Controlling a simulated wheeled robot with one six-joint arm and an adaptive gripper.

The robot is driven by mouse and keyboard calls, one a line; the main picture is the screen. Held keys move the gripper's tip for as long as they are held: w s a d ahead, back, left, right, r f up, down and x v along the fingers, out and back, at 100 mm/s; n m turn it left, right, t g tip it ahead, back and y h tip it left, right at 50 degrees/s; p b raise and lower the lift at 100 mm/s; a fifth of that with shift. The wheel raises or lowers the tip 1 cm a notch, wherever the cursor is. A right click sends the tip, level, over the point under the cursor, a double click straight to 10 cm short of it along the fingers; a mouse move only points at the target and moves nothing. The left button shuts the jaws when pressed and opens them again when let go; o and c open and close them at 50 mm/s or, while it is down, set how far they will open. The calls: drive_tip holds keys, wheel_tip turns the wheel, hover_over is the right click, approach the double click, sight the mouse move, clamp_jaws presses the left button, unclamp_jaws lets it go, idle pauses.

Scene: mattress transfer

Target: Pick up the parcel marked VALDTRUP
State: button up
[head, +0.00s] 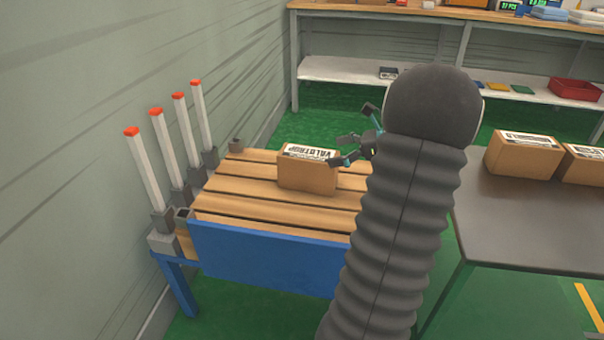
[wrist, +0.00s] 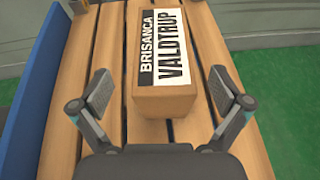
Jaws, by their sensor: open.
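The parcel marked VALDTRUP (head: 308,177) is a brown box with a black and white label on top. It lies on a slatted wooden platform (head: 262,207). In the wrist view the parcel (wrist: 165,104) is in the upper middle, and its label reads BRISANCA VALDTRUP. My gripper (head: 342,151) is at the right side of the parcel in the head view, partly hidden by my arm. In the wrist view my gripper (wrist: 164,90) is open, with one finger on each side of the parcel's near end and a visible gap on both sides.
Several white posts with red tips (head: 152,168) stand along the platform's left side by the wall. A blue board (head: 262,259) edges its front. A dark table (head: 530,215) at right holds more brown parcels (head: 523,155). A shelf (head: 345,71) stands behind.

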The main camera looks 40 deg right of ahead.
sight(314, 154)
drive_tip(key=shift+x, duration=3.05)
drive_tip(key=shift+w+d+r, duration=0.1)
drive_tip(key=shift+d+r, duration=0.05)
drive_tip(key=c, duration=1.8)
drive_tip(key=shift+r, duration=0.1)
